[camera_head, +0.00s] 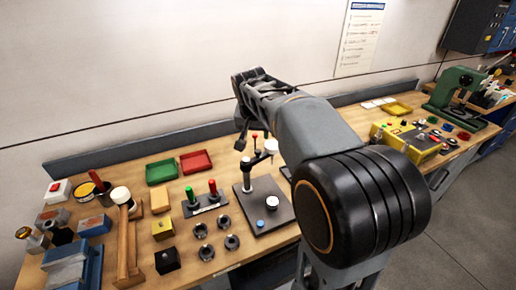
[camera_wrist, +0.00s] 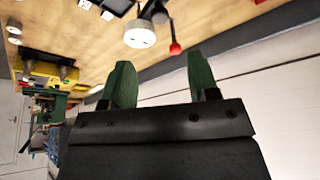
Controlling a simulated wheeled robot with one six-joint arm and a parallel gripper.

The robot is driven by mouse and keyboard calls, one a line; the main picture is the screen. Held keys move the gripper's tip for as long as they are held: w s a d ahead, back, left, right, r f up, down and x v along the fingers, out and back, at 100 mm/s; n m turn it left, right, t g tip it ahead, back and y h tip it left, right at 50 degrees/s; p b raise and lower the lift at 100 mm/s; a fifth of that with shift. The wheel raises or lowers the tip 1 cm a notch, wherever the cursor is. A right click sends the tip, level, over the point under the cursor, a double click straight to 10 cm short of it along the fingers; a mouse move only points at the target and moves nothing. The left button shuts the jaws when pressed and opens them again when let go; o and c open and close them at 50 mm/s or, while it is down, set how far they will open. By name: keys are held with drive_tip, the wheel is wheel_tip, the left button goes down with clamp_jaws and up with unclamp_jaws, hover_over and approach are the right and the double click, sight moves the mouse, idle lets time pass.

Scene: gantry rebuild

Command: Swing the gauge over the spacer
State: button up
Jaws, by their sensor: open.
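The gauge stand has a dark base plate (camera_head: 285,214) and a silver post (camera_head: 247,176). A dark arm carries the white-topped gauge (camera_head: 271,145) right of the post; its round pale end (camera_wrist: 140,38) shows in the wrist view. A thin lever with a red knob (camera_wrist: 175,48) juts from the gauge arm. A silver disc, apparently the spacer (camera_head: 272,202), sits on the plate, apart from and in front of the gauge. My gripper (camera_wrist: 160,58) is open. The red knob appears between and just beyond its green fingertips; contact cannot be told. My arm hides part of the stand's right side.
Left of the plate stand a fixture with green and red knobs (camera_head: 207,200) and several dark rings (camera_head: 207,252). Green (camera_head: 161,172) and red (camera_head: 196,161) trays lie behind. A yellow box (camera_head: 416,141) and green press (camera_head: 456,91) stand right.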

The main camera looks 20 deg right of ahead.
sight(258, 151)
drive_tip(key=p+x, duration=0.1)
drive_tip(key=x, duration=1)
clamp_jaws()
idle(0.3)
